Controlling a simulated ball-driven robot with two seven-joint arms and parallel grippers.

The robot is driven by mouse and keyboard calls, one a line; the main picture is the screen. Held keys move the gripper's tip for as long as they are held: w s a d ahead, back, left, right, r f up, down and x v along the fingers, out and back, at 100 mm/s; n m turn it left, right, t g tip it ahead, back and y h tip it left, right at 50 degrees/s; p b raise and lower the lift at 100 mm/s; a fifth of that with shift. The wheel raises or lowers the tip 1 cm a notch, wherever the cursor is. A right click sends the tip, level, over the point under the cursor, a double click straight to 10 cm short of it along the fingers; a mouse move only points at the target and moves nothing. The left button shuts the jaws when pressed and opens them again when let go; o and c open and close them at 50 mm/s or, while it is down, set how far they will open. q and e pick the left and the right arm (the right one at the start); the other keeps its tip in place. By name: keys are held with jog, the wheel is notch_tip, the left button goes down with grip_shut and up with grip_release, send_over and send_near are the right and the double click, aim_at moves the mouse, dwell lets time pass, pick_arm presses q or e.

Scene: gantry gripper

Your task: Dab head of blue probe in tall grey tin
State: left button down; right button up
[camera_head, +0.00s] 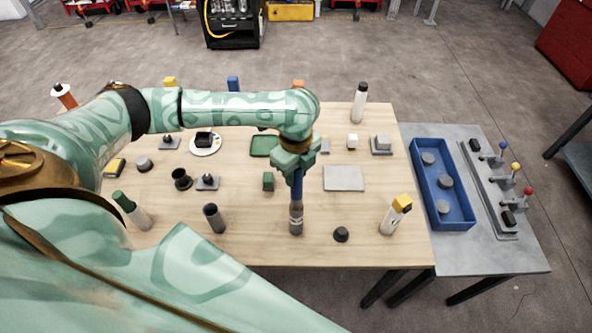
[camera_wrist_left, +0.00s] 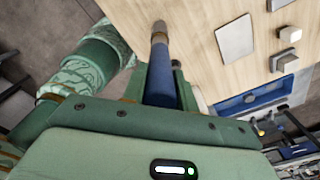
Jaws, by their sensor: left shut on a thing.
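My left gripper (camera_head: 296,165) is shut on the blue probe (camera_head: 297,188), which hangs upright below it over the front middle of the table. In the left wrist view the blue probe (camera_wrist_left: 160,68) runs out from the jaws to a grey-brown end. A grey banded cylinder (camera_head: 296,218) lies directly below the blue shaft; I cannot tell whether it is the probe's head or a tin around it. My right gripper is not in view.
A black cup (camera_head: 181,179) stands further left. A blue tray (camera_head: 428,190) lies on the side table at the right.

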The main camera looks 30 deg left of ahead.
pick_arm(q)
jog(key=shift+s+f+p, duration=0.1)
jog(key=shift+p, duration=0.3)
dwell(1.2)
notch_tip(320, 180, up, 2)
jog(key=p, duration=0.3)
notch_tip(320, 180, up, 5)
jog(key=p, duration=0.7)
dwell(0.6)
